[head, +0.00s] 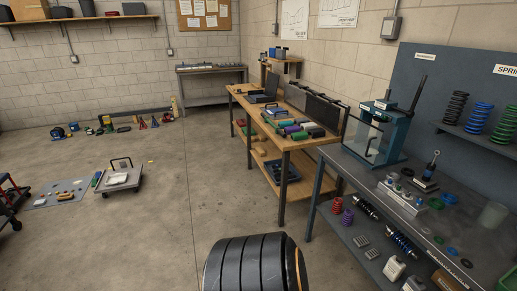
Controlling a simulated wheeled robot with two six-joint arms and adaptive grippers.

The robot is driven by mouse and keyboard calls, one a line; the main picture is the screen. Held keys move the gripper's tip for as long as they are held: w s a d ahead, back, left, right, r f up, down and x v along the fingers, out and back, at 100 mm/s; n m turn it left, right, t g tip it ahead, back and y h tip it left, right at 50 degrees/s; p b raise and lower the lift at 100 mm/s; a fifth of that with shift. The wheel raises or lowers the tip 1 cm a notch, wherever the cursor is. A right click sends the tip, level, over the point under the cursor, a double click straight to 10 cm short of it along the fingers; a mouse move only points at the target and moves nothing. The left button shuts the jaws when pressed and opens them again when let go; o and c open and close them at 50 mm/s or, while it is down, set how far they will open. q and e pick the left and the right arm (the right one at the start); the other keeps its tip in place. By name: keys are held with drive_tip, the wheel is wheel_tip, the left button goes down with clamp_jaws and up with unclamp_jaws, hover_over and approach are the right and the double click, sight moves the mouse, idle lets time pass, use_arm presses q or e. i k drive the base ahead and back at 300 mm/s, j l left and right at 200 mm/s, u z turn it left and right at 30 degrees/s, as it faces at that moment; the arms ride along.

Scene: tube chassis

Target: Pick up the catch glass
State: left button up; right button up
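A pale, see-through cup (493,214) stands on the dark workbench (400,222) at the right of the head view. It looks like the catch glass, and it seems upright. It is faint against the bench, so I cannot tell whether anything is in it. Neither of my grippers shows in this view.
Green rings (449,198), a small shock absorber (430,168) and a teal-framed press with clear panels (378,132) are on the same bench. Coil springs (480,115) stand on a shelf behind. Open floor (150,225) lies left.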

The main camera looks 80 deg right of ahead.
sight(493, 214)
drive_tip(key=z, duration=4.65)
drive_tip(key=i+j+z, duration=0.1)
drive_tip(key=j, duration=0.3)
drive_tip(key=i+j+z, duration=0.1)
drive_tip(key=i+j, duration=0.15)
drive_tip(key=j, duration=0.15)
drive_tip(key=i+j, duration=0.15)
drive_tip(key=j, duration=0.3)
drive_tip(key=i+j+z, duration=0.15)
drive_tip(key=j, duration=0.3)
drive_tip(key=i+j+z, duration=0.1)
drive_tip(key=j, duration=0.3)
drive_tip(key=i+j+z, duration=0.1)
drive_tip(key=j, duration=0.35)
drive_tip(key=i+j, duration=0.15)
drive_tip(key=j, duration=0.35)
drive_tip(key=i+j+z, duration=0.15)
drive_tip(key=j, duration=0.3)
